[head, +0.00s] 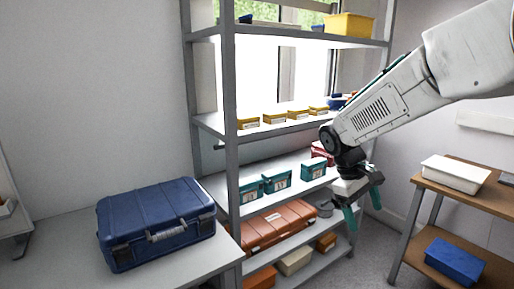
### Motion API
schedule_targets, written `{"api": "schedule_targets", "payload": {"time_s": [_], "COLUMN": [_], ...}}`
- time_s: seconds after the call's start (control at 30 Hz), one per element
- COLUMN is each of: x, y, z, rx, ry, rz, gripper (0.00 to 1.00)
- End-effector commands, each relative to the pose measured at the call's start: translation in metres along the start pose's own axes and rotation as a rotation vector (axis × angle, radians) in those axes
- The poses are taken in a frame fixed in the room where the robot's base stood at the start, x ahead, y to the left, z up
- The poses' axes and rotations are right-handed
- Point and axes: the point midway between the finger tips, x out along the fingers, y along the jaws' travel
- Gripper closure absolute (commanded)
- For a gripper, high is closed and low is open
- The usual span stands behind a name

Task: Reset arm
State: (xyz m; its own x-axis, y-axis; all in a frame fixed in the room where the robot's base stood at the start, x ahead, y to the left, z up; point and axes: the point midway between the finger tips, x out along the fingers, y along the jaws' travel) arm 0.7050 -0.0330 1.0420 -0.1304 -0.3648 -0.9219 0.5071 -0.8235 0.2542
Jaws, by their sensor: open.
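My gripper (358,203) hangs at the end of my white arm on the right side of the head view. Its jaws with green finger pads are apart, and nothing shows between them. It is in front of the right end of the grey shelf rack (232,150). My arm hides part of the rack's right side.
A blue case (150,222) lies on a grey table (190,268) at left. The rack holds teal boxes (278,181), small yellow boxes (275,118), a yellow bin (348,25) and an orange case (275,226). A brown stand (480,208) at right holds a white tray (455,173) and blue bin (455,260).

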Motion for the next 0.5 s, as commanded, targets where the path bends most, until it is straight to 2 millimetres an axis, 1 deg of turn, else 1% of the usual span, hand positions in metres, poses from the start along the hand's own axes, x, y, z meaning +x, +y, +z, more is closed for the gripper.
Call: {"api": "schedule_targets", "payload": {"time_s": [0.03, 0.2, 0.27, 0.3, 0.4, 0.5], "x": [-0.006, -0.014, -0.014, -0.014, -0.012, -0.008], "y": [-0.010, -0.047, -0.061, -0.070, -0.093, -0.114], "z": [0.027, 0.101, 0.125, 0.140, 0.175, 0.205], "rx": [0.054, 0.222, 0.273, 0.305, 0.376, 0.431], "ry": [0.014, 0.052, 0.067, 0.079, 0.110, 0.150], "rz": [-0.033, -0.146, -0.182, -0.205, -0.259, -0.301], "gripper": [0.21, 0.21, 0.21, 0.21, 0.21, 0.21]}}
